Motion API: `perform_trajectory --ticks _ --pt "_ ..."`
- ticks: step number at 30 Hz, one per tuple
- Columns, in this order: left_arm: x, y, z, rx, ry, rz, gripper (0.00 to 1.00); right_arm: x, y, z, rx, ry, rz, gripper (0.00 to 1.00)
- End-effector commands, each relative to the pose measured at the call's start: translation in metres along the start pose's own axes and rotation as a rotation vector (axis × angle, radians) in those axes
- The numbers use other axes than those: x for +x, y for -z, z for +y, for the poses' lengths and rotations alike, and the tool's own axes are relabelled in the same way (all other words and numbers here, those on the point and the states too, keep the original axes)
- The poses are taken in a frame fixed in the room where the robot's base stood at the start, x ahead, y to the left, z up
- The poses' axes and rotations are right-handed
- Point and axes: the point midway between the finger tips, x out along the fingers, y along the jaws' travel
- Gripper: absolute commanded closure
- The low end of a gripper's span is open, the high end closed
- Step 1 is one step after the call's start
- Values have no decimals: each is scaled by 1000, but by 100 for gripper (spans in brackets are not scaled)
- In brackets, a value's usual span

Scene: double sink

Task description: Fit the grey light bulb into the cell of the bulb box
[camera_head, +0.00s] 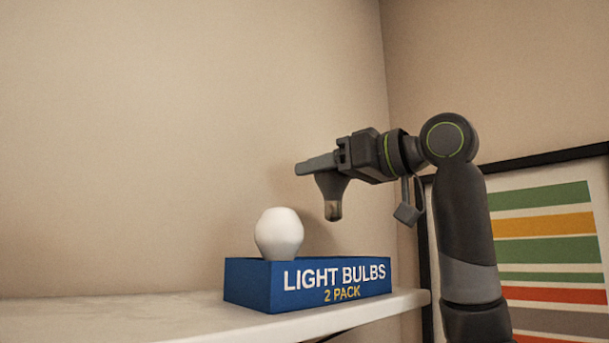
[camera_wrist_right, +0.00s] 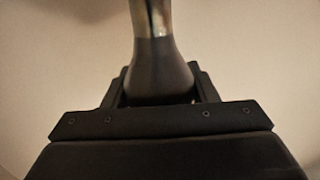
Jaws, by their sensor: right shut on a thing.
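The grey light bulb (camera_head: 332,193) hangs from my right gripper (camera_head: 318,165) with its metal base pointing down. My right gripper is shut on the bulb's wide upper part. In the right wrist view the bulb (camera_wrist_right: 160,72) stands out between the fingers (camera_wrist_right: 160,88). The blue bulb box (camera_head: 250,285) sits on the white shelf, below and to the left of the held bulb. The bulb is above the box's right part and apart from it. The box's cells are hidden behind its front wall. My left gripper is not in view.
A white bulb (camera_head: 279,234) stands in the left part of the box and sticks up above its rim. The white shelf (camera_head: 140,318) is clear to the left of the box. A framed striped picture (camera_head: 550,250) is on the right wall, behind my right arm.

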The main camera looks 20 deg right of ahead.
Motion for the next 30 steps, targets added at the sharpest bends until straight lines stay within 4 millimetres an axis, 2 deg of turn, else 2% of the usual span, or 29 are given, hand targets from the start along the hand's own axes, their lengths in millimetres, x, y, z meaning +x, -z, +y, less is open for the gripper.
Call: perform_trajectory --ticks 5,14,25,30 --pt "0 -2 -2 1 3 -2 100 -1 1 0 0 0 1 60" --pt "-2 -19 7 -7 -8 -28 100 -4 1 0 0 2 -1 60" --pt "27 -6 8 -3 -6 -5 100 -2 -31 0 1 3 -2 60" --pt "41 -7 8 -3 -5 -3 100 -1 -48 1 1 3 -2 60"
